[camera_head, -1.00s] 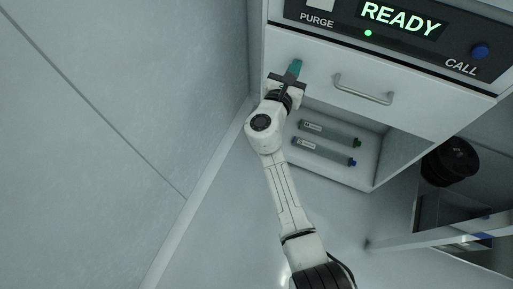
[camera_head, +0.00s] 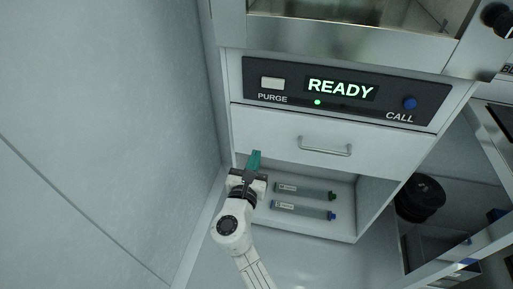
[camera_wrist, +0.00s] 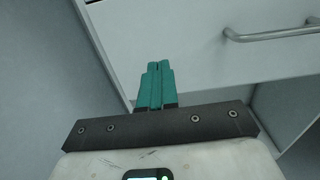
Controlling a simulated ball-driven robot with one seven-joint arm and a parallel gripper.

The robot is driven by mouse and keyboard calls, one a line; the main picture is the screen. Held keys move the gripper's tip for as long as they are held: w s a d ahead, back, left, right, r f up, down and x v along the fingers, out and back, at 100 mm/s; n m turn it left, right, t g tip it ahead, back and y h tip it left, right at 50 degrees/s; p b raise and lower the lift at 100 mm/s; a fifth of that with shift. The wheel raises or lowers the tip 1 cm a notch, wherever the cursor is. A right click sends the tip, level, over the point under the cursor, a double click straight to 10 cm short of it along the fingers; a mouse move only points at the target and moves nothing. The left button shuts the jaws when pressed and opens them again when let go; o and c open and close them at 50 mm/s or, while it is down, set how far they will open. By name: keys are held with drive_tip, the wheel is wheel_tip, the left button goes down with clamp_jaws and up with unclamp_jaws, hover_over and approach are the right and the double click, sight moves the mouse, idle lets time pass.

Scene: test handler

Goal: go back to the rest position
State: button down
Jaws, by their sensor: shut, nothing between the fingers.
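My gripper (camera_head: 254,161) is in front of the left part of the handler cabinet, near the lower edge of its closed drawer (camera_head: 279,137). In the wrist view its teal fingers (camera_wrist: 155,84) are together with nothing between them. The drawer front (camera_wrist: 180,40) and its handle (camera_wrist: 270,34) lie beyond the fingers. I cannot tell whether the fingertips touch the drawer front. My arm bends down from the gripper and leaves the head view at the bottom.
Two tubes, one with a green cap (camera_head: 305,191) and one with a blue cap (camera_head: 302,210), lie in the open bay below the drawer. The panel (camera_head: 365,109) reads READY. A grey wall (camera_head: 100,110) stands at left; a black round object (camera_head: 419,198) is at right.

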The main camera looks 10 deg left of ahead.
drive_tip(key=s+p, duration=0.1)
drive_tip(key=s, duration=0.5)
drive_tip(key=shift+a, duration=0.1)
drive_tip(key=s+d+f+m+g+h, duration=0.1)
drive_tip(key=d+f+m+g+h, duration=0.15)
drive_tip(key=d+m, duration=0.55)
drive_tip(key=s+d+f+m+g+h, duration=0.15)
drive_tip(key=d+m+h, duration=0.25)
drive_tip(key=d, duration=0.8)
drive_tip(key=s+d+f+m+g, duration=0.3)
drive_tip(key=s+d+m+g, duration=0.1)
drive_tip(key=s+d+m, duration=0.3)
drive_tip(key=s+d+f+m+g, duration=0.45)
drive_tip(key=s+d+m, duration=0.2)
drive_tip(key=d, duration=0.25)
drive_tip(key=s+d+r+m+g+y+p, duration=0.1)
drive_tip(key=s+m+g+y, duration=0.5)
drive_tip(key=s+m, duration=0.8)
wheel_tip(320, 180, up, 16)
drive_tip(key=s+n+t+p, duration=0.1)
drive_tip(key=s+n+p, duration=0.1)
drive_tip(key=p, duration=1.3)
drive_tip(key=shift+s+d+n+y+p, duration=0.15)
drive_tip(key=shift+n+y+p, duration=0.25)
drive_tip(key=shift+n, duration=0.35)
